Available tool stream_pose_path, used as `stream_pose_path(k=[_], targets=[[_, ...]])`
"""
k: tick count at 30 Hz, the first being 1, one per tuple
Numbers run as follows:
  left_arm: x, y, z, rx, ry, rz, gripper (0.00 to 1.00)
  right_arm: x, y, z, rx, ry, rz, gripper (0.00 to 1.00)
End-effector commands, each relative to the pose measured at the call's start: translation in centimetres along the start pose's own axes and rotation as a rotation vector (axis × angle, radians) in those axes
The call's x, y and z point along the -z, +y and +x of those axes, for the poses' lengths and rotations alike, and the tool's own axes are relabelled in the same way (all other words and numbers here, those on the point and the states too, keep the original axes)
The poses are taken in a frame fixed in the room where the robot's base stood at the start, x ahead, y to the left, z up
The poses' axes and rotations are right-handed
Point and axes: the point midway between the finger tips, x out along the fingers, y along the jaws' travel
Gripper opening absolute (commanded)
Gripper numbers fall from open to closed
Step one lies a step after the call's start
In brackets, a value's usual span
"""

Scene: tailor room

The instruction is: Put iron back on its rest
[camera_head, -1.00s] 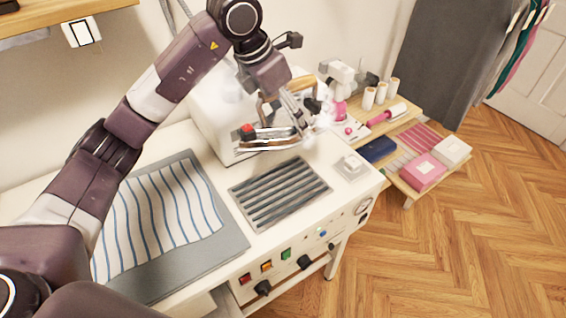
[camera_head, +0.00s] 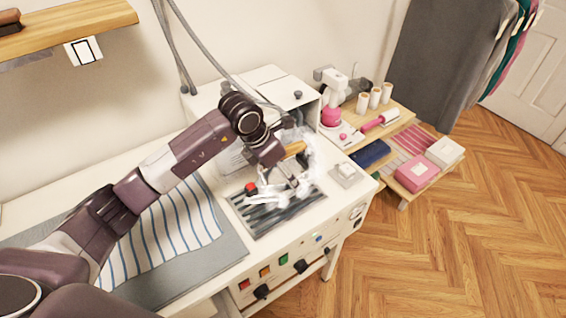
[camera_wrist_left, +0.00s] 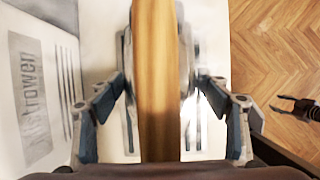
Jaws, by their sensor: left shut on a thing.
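The iron has a wooden handle (camera_head: 294,149), also in the left wrist view (camera_wrist_left: 158,60), a red knob (camera_head: 251,187) and a pale metal body blurred by white steam. My left gripper (camera_wrist_left: 160,82) is shut on the handle, one finger on each side. The iron is over the ribbed metal rest (camera_head: 262,222) on the white table and hides much of it. Whether its sole touches the ribs, I cannot tell. My right gripper (camera_wrist_left: 276,105) appears at the right edge of the left wrist view, over the floor, its dark fingers apart; it is not in the head view.
A striped cloth (camera_head: 165,232) on a grey mat lies left of the rest. A white machine (camera_head: 285,90) with a hose stands behind. A small white block (camera_head: 346,172) sits to the right. A shelf with boxes (camera_head: 416,176) stands further right.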

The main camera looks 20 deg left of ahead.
Motion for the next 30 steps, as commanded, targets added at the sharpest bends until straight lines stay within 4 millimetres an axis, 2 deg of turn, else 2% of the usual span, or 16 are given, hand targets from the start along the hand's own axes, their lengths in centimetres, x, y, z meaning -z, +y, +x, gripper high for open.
stream_pose_path(k=[1,10,19,20,24,30], targets=[[-0.4,0.0,-0.1,-0.001,-0.012,0.0,0.12,0.0,-0.1,-0.2,0.001,0.0,0.0,0.47],[0.9,0.0,3.0,-0.001,-0.011,0.0,0.12,0.1,-0.1,-1.2,0.002,0.0,0.001,0.47],[1.1,0.1,3.4,-0.002,-0.012,0.002,0.12,0.1,-0.1,-1.1,0.002,0.0,0.001,0.47],[1.8,-0.1,3.9,0.001,0.003,0.0,0.72,0.1,-0.1,-1.1,0.002,0.0,0.001,0.47],[1.7,-0.1,3.9,0.001,0.003,0.0,0.88,0.1,-0.1,-1.1,0.002,0.0,0.001,0.47],[1.7,-0.1,3.8,0.001,0.002,0.0,0.88,0.1,-0.1,-1.1,0.002,0.0,0.001,0.47]])
